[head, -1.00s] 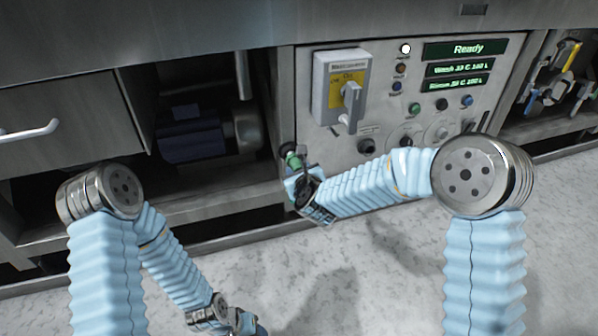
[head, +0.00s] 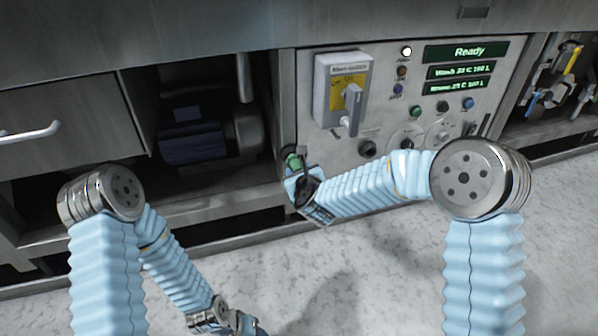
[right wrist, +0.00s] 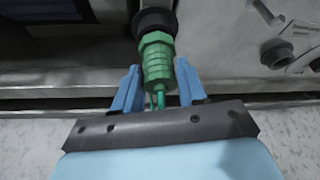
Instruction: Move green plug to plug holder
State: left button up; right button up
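The green plug (right wrist: 158,58) is ribbed, with a hex collar, and its end meets a dark round fitting (right wrist: 154,22) in the right wrist view. A thin green cable runs back from it. My right gripper (right wrist: 158,68) has its blue fingers on either side of the plug, with narrow gaps appearing between them and it. In the head view the plug (head: 292,162) shows just beyond my right gripper (head: 297,178), at the panel's left edge. My left gripper (head: 240,324) is low, cut off by the bottom edge. I cannot tell which fitting is the plug holder.
The control panel (head: 385,120) has a grey switch box (head: 341,88), green displays (head: 467,51), several buttons and dark round fittings (head: 367,148). An open bay with a blue motor (head: 193,142) lies to the left. The grey floor (head: 400,280) in front is clear.

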jog(key=o, duration=0.4)
jog(key=p+v, duration=0.1)
jog(key=v, duration=1.3)
jog(key=s+d+f+n+g, duration=0.2)
jog(key=d+f+n+g, duration=0.1)
jog(key=f+n, duration=0.5)
jog(key=s+d+f+n+g, duration=0.2)
jog(key=f+n, duration=0.3)
jog(key=f, duration=0.6)
jog(key=s+d+f+n+g+y, duration=0.1)
jog(key=s+d+f+n+g, duration=0.25)
jog(key=s+f+n, duration=0.4)
jog(key=s+d+f+n+g, duration=0.2)
jog(key=s+f+n+g, duration=0.2)
jog(key=s+f+n, duration=0.4)
jog(key=r+p, duration=0.5)
jog(key=r, duration=0.1)
jog(key=r+p, duration=0.5)
jog(key=p, duration=0.1)
jog(key=s+r+p, duration=0.1)
jog(key=r+p, duration=0.4)
jog(key=r, duration=0.1)
jog(key=shift+a+r+p, duration=0.35)
